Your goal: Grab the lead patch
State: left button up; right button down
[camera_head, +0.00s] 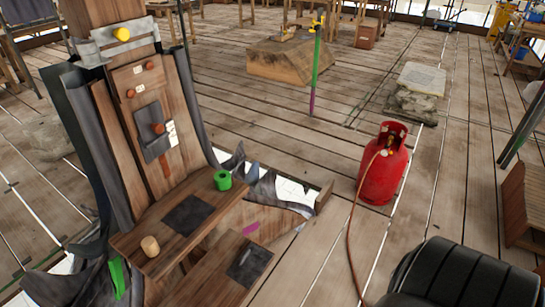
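Several dark grey flat sheets look like lead patches, and I cannot tell which one is meant. One dark square patch (190,216) lies on the wooden ledge at the foot of the spire. A second dark patch (249,264) lies on the lower wooden board in front. Neither of my grippers shows in the head view.
A green roll (222,181) and a small wooden cylinder (150,246) stand on the ledge. Torn grey sheeting surrounds the spire's base. A red gas cylinder (383,168) with a hose stands to the right. Plank floor (300,150) lies open behind.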

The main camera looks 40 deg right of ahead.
aim_at(253, 263)
jog(key=z, duration=1.05)
jog(key=i+l+u, duration=0.35)
jog(key=i+u, duration=0.15)
jog(key=i+l+u, duration=0.75)
jog(key=l+u, duration=0.25)
jog(key=l, duration=0.2)
jog(key=l+u, duration=0.25)
jog(key=l, duration=0.2)
jog(key=l+u, duration=0.3)
jog(key=l, duration=0.2)
jog(key=k+l+u, duration=0.25)
jog(key=l, duration=0.15)
jog(key=l+u, duration=0.3)
jog(key=l, duration=0.2)
jog(key=k+l+u, duration=0.25)
jog(key=i+l, duration=0.05)
jog(key=l, duration=0.1)
